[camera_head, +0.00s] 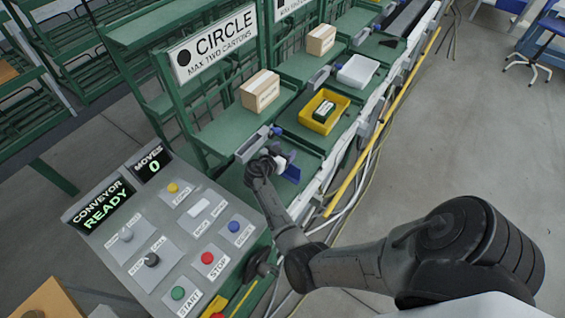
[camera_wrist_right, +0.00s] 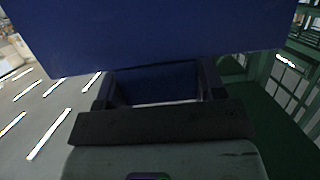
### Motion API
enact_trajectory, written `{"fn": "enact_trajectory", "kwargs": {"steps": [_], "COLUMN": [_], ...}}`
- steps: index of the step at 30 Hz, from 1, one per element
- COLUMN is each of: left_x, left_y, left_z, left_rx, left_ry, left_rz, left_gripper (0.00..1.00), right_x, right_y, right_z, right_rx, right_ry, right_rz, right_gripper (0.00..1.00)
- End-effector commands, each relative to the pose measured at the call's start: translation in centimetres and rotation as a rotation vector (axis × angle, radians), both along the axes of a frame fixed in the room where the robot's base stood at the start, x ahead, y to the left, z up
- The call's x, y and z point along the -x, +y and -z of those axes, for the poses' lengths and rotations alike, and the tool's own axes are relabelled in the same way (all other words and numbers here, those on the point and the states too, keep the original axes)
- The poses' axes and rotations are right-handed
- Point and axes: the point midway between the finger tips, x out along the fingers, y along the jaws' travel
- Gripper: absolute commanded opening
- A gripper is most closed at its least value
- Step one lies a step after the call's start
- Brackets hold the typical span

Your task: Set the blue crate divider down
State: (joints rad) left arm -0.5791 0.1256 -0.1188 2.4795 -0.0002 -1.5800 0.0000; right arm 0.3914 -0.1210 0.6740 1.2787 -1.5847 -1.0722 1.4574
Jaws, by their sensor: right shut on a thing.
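The blue crate divider (camera_head: 291,172) shows as a small dark blue panel at the end of my right arm, over the green conveyor shelf nearest the control panel. It fills the upper part of the right wrist view (camera_wrist_right: 150,35). My right gripper (camera_head: 276,163) is shut on the divider; its two dark fingers also show in the right wrist view (camera_wrist_right: 158,88). In the head view the gripper hides part of the divider. I cannot tell whether the divider touches the shelf. My left gripper is in neither view.
A grey control panel (camera_head: 222,275) with several buttons stands at the lower left. Along the green line are a yellow crate (camera_head: 341,104) holding a green box, a white tray (camera_head: 357,71) and cardboard cartons (camera_head: 260,91). A yellow rail (camera_head: 383,120) and cables edge the right side.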

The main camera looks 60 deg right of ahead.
Motion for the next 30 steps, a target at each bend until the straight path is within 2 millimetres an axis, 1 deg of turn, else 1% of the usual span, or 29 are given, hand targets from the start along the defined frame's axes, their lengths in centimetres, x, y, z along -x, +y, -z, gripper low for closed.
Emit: {"fn": "enact_trajectory", "kwargs": {"steps": [1,5,8,15,16,24,30], "left_x": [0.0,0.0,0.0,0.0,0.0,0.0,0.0], "left_y": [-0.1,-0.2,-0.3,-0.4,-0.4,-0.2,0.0], "left_z": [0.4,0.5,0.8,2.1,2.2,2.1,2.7], "left_rx": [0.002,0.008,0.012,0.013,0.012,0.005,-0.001], "left_ry": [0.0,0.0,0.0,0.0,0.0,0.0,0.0], "left_rz": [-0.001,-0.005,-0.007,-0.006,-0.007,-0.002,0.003], "left_gripper": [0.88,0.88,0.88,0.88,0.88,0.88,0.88], "right_x": [-0.3,-0.6,-0.5,-0.6,-0.6,-0.5,-0.5], "right_y": [-0.1,-0.1,-0.1,-0.1,-0.1,-0.1,-0.1], "right_z": [0.3,0.4,0.9,4.0,4.2,4.2,4.7], "right_rx": [0.0,0.0,0.0,0.0,0.0,0.001,0.001], "right_ry": [0.0,0.001,0.002,0.003,0.002,0.0,0.0], "right_rz": [0.0,0.0,0.0,-0.002,-0.002,-0.001,-0.001], "right_gripper": [0.27,0.27,0.27,0.27,0.27,0.27,0.27]}}
